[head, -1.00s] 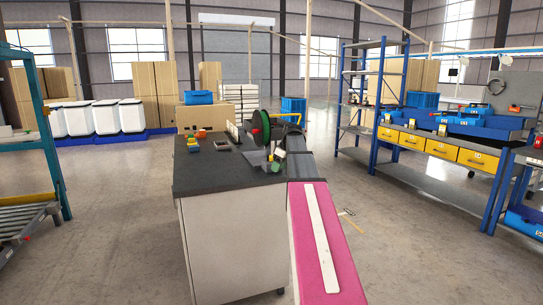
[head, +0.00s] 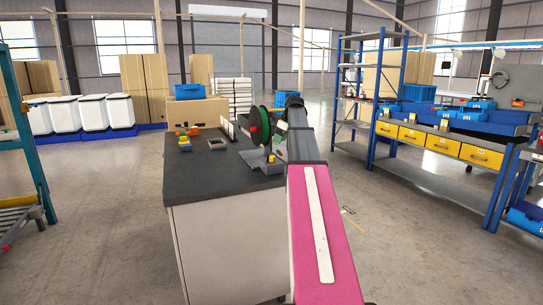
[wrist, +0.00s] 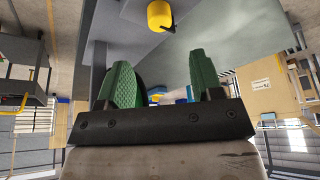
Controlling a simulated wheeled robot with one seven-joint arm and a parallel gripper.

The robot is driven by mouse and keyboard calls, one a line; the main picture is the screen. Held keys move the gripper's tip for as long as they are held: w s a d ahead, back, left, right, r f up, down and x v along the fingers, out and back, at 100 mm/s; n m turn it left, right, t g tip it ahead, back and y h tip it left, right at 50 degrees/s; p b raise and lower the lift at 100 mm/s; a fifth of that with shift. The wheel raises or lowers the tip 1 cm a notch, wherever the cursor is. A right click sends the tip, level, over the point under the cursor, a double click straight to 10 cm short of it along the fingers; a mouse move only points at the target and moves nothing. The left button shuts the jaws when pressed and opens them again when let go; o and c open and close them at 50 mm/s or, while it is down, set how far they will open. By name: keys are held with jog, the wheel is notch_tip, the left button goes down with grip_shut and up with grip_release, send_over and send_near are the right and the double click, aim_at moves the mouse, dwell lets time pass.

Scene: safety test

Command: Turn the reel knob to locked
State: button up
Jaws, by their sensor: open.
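The reel (head: 261,126) has a green and black disc and stands upright at the right side of the dark-topped cabinet (head: 205,177). In the wrist view, a yellow rounded piece (wrist: 159,14) with a small dark bar sits on a grey surface at the top; it may be the reel knob, but I cannot tell its setting. My gripper (wrist: 165,80) is open, its two green fingers apart with nothing held between them. The yellow piece lies beyond the fingertips, apart from them. In the head view, my arm covers most of the gripper.
Small coloured items (head: 186,136) and a dark tray (head: 217,144) lie on the cabinet top, left of the reel. A cardboard box (head: 203,112) stands behind. A blue shelf rack (head: 373,110) and a bench with yellow bins (head: 443,144) stand to the right. Open floor lies between.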

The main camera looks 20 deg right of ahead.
aim_at(272, 159)
jog(key=x, duration=0.9)
jog(key=shift+w+a+f, duration=0.1)
jog(key=shift+f, duration=0.15)
jog(key=c, duration=0.9)
